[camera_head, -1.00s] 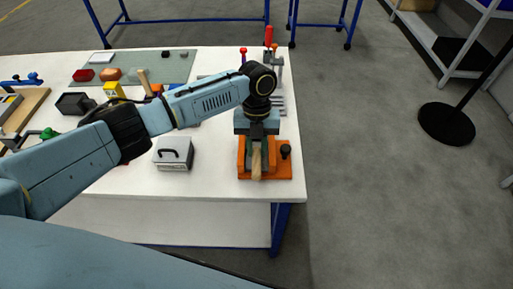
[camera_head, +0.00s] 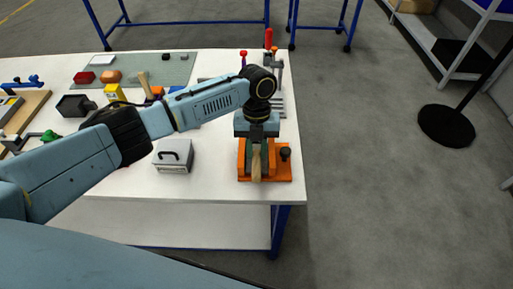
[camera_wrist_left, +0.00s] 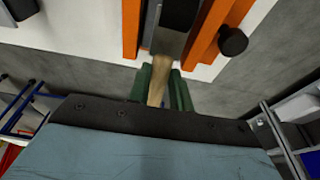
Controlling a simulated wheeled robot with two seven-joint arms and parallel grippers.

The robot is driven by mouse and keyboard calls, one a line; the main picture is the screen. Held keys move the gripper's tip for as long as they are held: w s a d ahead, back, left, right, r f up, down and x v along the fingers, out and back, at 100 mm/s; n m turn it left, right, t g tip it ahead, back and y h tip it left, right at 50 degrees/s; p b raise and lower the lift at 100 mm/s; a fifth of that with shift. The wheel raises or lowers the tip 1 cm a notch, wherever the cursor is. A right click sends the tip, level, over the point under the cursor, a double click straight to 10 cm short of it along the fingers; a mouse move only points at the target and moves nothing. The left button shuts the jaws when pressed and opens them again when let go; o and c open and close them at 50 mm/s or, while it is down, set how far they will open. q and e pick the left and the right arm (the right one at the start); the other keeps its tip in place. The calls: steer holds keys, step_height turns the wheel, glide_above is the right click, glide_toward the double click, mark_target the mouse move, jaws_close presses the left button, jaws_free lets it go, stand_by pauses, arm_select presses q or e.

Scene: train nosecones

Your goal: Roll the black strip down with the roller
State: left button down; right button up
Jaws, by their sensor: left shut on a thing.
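My left gripper (camera_head: 257,150) is over the orange fixture (camera_head: 284,172) at the table's front right corner. It is shut on the pale wooden handle (camera_head: 257,166) of the roller. In the left wrist view the handle (camera_wrist_left: 158,82) sits between the green fingers (camera_wrist_left: 162,88) of my left gripper. The orange rails of the fixture (camera_wrist_left: 131,25) flank a grey face. A dark piece (camera_wrist_left: 180,12) lies between them at the top edge; I cannot tell whether it is the roller head or the black strip. My right gripper is not in view.
A black knob (camera_head: 285,154) stands on the fixture's right side. A grey box with a black handle (camera_head: 173,156) sits to the left. Red-handled tools (camera_head: 268,38) stand behind. Other parts lie at the left and back. The white table (camera_head: 222,170) is bare between box and fixture.

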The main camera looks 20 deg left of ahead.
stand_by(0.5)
arm_select(q)
steer(key=shift+w, duration=0.2)
steer(key=shift+w+a+b, duration=0.1)
steer(key=shift+w+b, duration=0.2)
steer(key=shift+w, duration=0.05)
stand_by(0.5)
steer(key=shift+w+a+b, duration=0.2)
steer(key=shift+w+b, duration=0.2)
steer(key=shift+w, duration=0.1)
steer(key=shift+p, duration=0.3)
stand_by(1.5)
steer(key=shift+r, duration=0.1)
steer(key=p+v, duration=0.2)
steer(key=v, duration=0.1)
steer(key=s+p+v, duration=0.1)
steer(key=p+v, duration=0.1)
steer(key=p, duration=0.1)
steer(key=shift+d+r, duration=0.15)
steer(key=shift+r, duration=0.4)
